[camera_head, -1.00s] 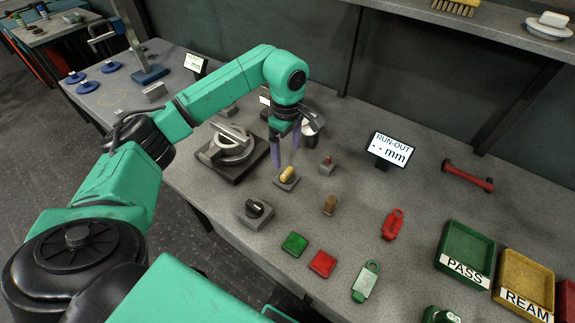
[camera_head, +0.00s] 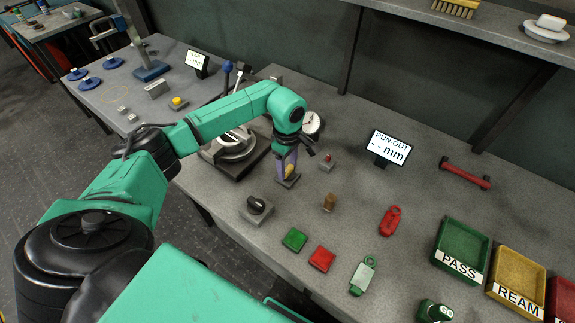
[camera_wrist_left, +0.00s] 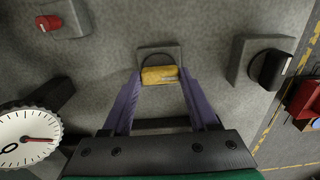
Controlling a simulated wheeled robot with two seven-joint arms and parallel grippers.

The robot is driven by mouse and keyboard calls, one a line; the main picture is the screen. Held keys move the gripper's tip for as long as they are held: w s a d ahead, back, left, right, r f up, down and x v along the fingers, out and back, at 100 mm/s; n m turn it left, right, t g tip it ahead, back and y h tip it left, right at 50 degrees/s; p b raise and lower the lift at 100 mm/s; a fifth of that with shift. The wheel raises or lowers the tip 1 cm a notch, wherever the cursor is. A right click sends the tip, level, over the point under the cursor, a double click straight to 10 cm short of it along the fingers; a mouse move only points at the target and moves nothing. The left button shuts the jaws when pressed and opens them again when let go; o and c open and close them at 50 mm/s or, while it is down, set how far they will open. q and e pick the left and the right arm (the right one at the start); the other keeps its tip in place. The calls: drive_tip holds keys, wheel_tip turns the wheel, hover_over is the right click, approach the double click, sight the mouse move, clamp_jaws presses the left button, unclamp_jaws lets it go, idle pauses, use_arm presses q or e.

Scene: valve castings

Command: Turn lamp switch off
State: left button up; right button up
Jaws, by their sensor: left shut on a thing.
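A yellow switch knob (camera_head: 291,171) stands on a small grey base on the bench, and it also shows in the left wrist view (camera_wrist_left: 160,75). My left gripper (camera_head: 288,167) is down at this knob, with its purple fingers on either side of it, shut on it. In the left wrist view the fingertips (camera_wrist_left: 161,77) flank the yellow knob. A black rotary knob (camera_head: 256,204) and a small red knob (camera_head: 327,161) stand on separate grey bases nearby. I cannot tell from labels which is the lamp switch. My right gripper is not in view.
A round metal fixture (camera_head: 235,146) and a dial gauge (camera_head: 313,123) stand close to my left gripper. A RUN-OUT display (camera_head: 389,148), green pad (camera_head: 294,240), red pad (camera_head: 322,259), tags and trays (camera_head: 464,250) lie to the right.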

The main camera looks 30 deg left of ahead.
use_arm(q)
drive_tip(key=n+b, duration=0.2)
drive_tip(key=n, duration=0.1)
drive_tip(key=shift+f, duration=0.1)
drive_tip(key=n+b, duration=0.2)
drive_tip(key=n, duration=0.3)
drive_tip(key=shift+n, duration=0.3)
drive_tip(key=n+b, duration=0.1)
drive_tip(key=n, duration=0.3)
drive_tip(key=shift+n, duration=0.3)
drive_tip(key=n, duration=0.2)
drive_tip(key=n+b, duration=0.1)
drive_tip(key=n, duration=0.1)
drive_tip(key=shift+r+n, duration=0.2)
drive_tip(key=shift+n, duration=0.2)
drive_tip(key=o, duration=1.4)
